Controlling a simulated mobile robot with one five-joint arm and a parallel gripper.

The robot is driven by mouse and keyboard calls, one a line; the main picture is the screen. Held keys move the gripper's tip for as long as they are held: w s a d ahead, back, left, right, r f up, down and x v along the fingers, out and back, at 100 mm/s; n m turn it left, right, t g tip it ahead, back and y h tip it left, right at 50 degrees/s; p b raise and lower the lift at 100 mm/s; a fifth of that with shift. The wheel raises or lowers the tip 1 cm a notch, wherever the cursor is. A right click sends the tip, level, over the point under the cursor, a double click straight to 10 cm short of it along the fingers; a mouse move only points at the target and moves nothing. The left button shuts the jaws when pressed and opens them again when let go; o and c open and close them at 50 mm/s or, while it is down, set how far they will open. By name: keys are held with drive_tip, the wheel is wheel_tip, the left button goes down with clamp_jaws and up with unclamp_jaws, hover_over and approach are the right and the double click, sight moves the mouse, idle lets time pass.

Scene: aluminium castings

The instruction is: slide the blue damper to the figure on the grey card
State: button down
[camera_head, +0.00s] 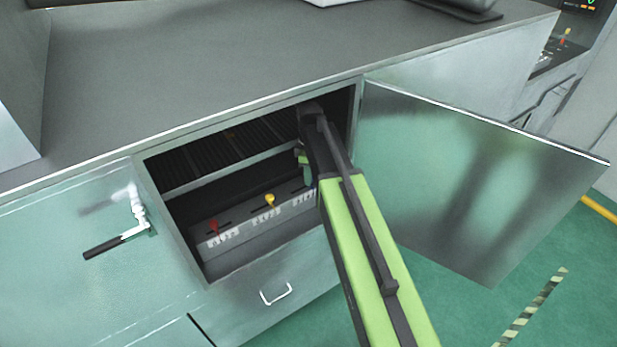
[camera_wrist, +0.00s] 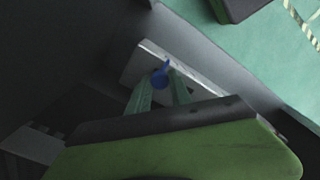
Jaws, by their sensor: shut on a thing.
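The blue damper (camera_wrist: 160,74) is a small blue knob on a pale panel in the wrist view. My gripper (camera_wrist: 162,82) is shut on it, one pale green finger on each side. In the head view my gripper (camera_head: 307,172) reaches into the open cabinet at the right end of the damper panel (camera_head: 245,238). The blue damper is hidden there behind my arm. The red damper (camera_head: 214,226) and the yellow damper (camera_head: 269,200) stand in slots with white scale marks below. I do not see the grey card in either view.
The cabinet door (camera_head: 470,185) stands open to the right of my arm. A dark ribbed rack (camera_head: 225,150) lies above the panel inside. The cabinet frame is close around my arm. A closed door with a black-grip handle (camera_head: 115,242) is at left.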

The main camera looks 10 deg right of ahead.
drive_tip(key=shift+w+d, duration=0.15)
drive_tip(key=shift+d, duration=0.15)
drive_tip(key=c, duration=1.2)
unclamp_jaws()
drive_tip(key=shift+d, duration=0.2)
drive_tip(key=shift+o, duration=0.2)
drive_tip(key=shift+a, duration=0.25)
drive_tip(key=shift+r, duration=0.1)
wheel_tip(320, 180, up, 8)
drive_tip(key=p, duration=0.7)
drive_tip(key=shift+f+p, duration=0.2)
drive_tip(key=shift+p, duration=0.2)
drive_tip(key=shift+f, duration=0.15)
